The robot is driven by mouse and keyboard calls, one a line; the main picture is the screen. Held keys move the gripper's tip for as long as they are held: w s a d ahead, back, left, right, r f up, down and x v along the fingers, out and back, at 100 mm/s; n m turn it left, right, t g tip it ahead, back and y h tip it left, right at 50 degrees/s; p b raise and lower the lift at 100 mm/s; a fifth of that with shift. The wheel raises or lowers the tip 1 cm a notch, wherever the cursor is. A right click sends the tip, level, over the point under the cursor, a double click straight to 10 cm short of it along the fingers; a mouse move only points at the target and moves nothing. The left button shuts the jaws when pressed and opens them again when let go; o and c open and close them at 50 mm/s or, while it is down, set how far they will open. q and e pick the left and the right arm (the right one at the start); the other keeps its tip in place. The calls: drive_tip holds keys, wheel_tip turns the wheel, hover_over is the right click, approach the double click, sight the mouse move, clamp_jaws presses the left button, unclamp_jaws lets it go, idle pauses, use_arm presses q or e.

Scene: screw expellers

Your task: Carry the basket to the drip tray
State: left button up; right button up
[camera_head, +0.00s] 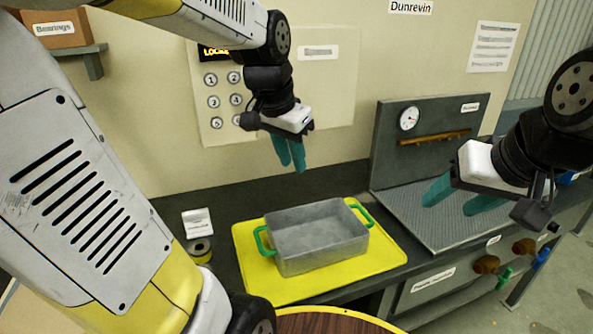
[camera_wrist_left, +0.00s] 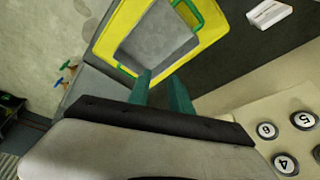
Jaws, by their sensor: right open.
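The grey metal basket (camera_head: 318,238) with green handles at its two ends stands upright on a yellow mat (camera_head: 262,283) on the dark counter. It also shows in the left wrist view (camera_wrist_left: 160,38). A ribbed grey tray surface (camera_head: 425,217), which looks like the drip tray, lies to the right of the mat, before a grey back panel. My left gripper (camera_head: 290,168) is above and behind the basket, apart from it, its teal fingers empty with a gap between them. My right gripper (camera_head: 448,204) is open and empty over the tray surface.
A keypad panel (camera_head: 222,95) is on the wall close behind my left gripper. The back panel (camera_head: 390,150) carries a gauge and a brown bar. A tape roll (camera_head: 200,249) and a white card (camera_head: 197,222) sit left of the mat. Knobs (camera_head: 487,264) stick out of the counter front.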

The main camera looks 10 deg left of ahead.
use_arm(q)
drive_tip(key=s+n+t+h, duration=0.1)
drive_tip(key=s+n, duration=0.3)
drive_tip(key=s, duration=0.5)
drive_tip(key=shift+d+r+t, duration=0.35)
drive_tip(key=shift+r+t, duration=0.05)
drive_tip(key=shift+t, duration=0.4)
